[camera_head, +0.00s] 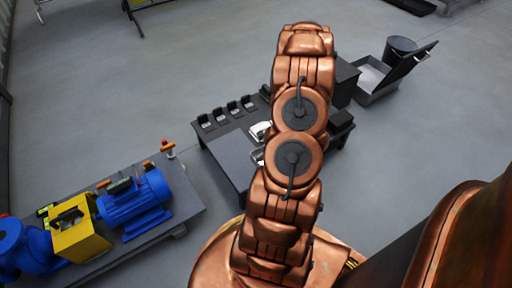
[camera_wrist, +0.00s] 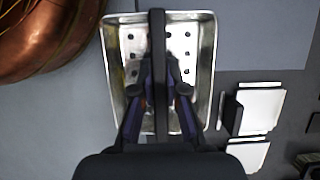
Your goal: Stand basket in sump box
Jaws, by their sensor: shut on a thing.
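The basket (camera_wrist: 198,58) is a shiny metal rectangular pan with round holes in its floor, seen from above in the wrist view. A dark upright bar, apparently its handle, crosses its middle. My gripper (camera_wrist: 158,92) is shut on this bar, one finger on each side. The gripper and bar hide part of the basket's floor. In the head view my arm hides the gripper and most or all of the basket. What looks like the sump box (camera_head: 376,97) is a grey open box on the floor at the upper right, with a pale inside and a dark tilted lid (camera_head: 411,62).
A dark bucket (camera_head: 401,46) stands behind the box. A dark bench (camera_head: 226,151) with several small black holders is under my arm. White blocks (camera_wrist: 258,108) lie right of the basket. A blue motor (camera_head: 133,203) sits on a skid at lower left. Open floor lies around.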

